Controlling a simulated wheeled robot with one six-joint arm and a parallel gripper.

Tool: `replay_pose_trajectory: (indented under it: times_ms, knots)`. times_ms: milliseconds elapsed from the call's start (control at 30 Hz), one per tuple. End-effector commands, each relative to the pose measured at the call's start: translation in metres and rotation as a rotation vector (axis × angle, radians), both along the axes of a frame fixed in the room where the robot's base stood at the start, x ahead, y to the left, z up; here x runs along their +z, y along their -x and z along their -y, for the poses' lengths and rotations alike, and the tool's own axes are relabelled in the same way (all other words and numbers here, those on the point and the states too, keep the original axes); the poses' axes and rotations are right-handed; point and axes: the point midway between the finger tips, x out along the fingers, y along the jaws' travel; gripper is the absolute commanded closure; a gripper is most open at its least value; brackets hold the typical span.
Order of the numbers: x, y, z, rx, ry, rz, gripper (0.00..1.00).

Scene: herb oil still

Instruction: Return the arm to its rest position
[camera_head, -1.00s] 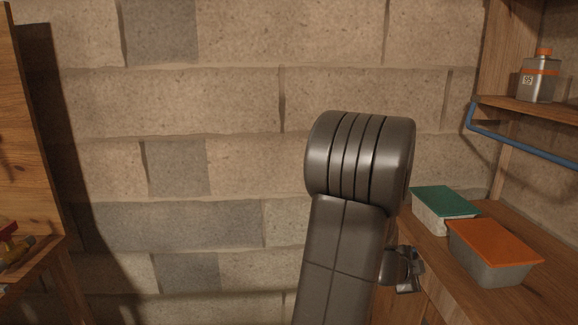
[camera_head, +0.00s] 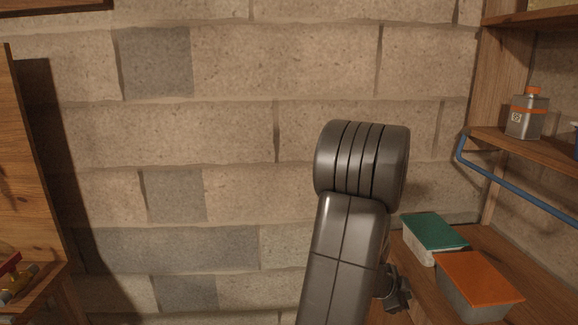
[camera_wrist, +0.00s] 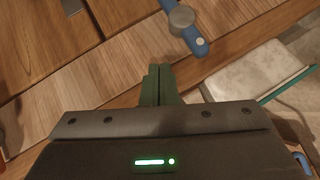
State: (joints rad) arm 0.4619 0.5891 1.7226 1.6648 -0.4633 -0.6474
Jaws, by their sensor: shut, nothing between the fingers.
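My gripper (camera_wrist: 159,85) shows in the wrist view with its two greenish fingers together and nothing between them. It is over or close to a wooden surface (camera_wrist: 100,60); the exact gap cannot be told. In the head view my arm stands bent in the middle of the picture, in front of a stone block wall. A small dark part of it shows low beside the arm, near the wooden bench, but the fingers cannot be made out there.
On the bench (camera_head: 545,290) at right are a green-lidded box (camera_head: 434,231) and an orange-lidded box (camera_head: 479,279). Above, a shelf (camera_head: 550,158) with a blue rail (camera_head: 515,182) holds a grey bottle (camera_head: 526,115). The wrist view shows a blue piece (camera_wrist: 185,27) near the fingers.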

Motion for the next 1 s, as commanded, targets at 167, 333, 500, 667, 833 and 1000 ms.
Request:
replay_pose_trajectory:
  times_ms: [167, 333, 500, 667, 833, 1000]
  knots:
    - [0.01, 0.006, -0.011, -0.002, 0.0, 0.001, 1.0]
    - [0.012, 0.007, -0.013, -0.002, 0.0, 0.003, 1.0]
    - [0.012, 0.007, -0.013, -0.002, 0.0, 0.003, 1.0]
    - [0.009, 0.006, -0.011, -0.002, 0.0, 0.002, 1.0]
    - [-0.006, -0.001, 0.002, -0.002, 0.0, 0.004, 1.0]
    - [-0.013, -0.004, 0.006, -0.006, 0.006, 0.057, 1.0]
